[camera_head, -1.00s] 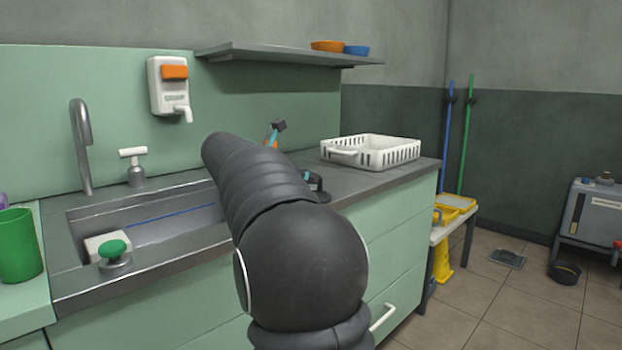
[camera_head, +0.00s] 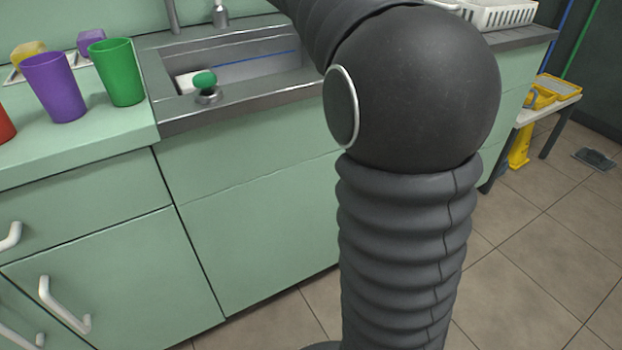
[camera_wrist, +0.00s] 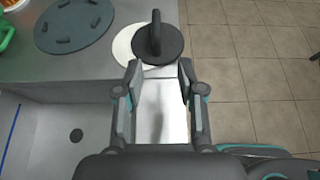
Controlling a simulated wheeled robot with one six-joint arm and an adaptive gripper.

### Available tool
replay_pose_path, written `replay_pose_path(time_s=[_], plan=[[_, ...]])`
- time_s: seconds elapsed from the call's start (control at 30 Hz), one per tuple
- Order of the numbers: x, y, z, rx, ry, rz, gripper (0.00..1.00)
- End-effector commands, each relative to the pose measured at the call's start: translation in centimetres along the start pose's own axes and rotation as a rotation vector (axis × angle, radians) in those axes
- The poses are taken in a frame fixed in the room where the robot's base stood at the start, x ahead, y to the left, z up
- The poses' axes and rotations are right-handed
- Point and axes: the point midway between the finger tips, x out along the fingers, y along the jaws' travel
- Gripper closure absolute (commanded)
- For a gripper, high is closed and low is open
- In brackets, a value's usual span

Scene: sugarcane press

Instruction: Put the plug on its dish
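In the wrist view, a dark round plug (camera_wrist: 170,46) with an upright handle is on the grey counter near its front edge. It overlaps a flat white disc, likely the dish (camera_wrist: 122,47), and covers its right part. I cannot tell whether the plug rests on the disc or just in front of it. My gripper (camera_wrist: 160,66) is open, its two fingers apart, with the plug just beyond the fingertips. Nothing shows between the fingers. In the head view my arm blocks the counter; gripper, plug and dish are out of sight there.
The sink (camera_head: 240,72) has a green-topped knob (camera_head: 205,82) on its front rim. A larger dark disc with pegs (camera_wrist: 75,30) lies left of the dish. Purple (camera_head: 54,88) and green (camera_head: 120,72) cups stand left. A white basket (camera_head: 500,14) is at the back right.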

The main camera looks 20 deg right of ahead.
Motion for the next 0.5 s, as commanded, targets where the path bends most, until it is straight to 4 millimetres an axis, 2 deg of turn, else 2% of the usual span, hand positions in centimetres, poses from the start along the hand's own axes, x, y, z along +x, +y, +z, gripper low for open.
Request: replay_pose_path(time_s=[0.07,0.23,0.37,0.5], plan=[[-0.9,-1.6,-1.6,0.102,0.068,0.036,0.61],[-3.4,-5.8,-7.5,0.419,0.294,0.089,0.61],[-5.3,-9.0,-12.2,0.656,0.468,0.076,0.61],[-7.6,-12.8,-17.7,0.934,0.672,0.009,0.61]])
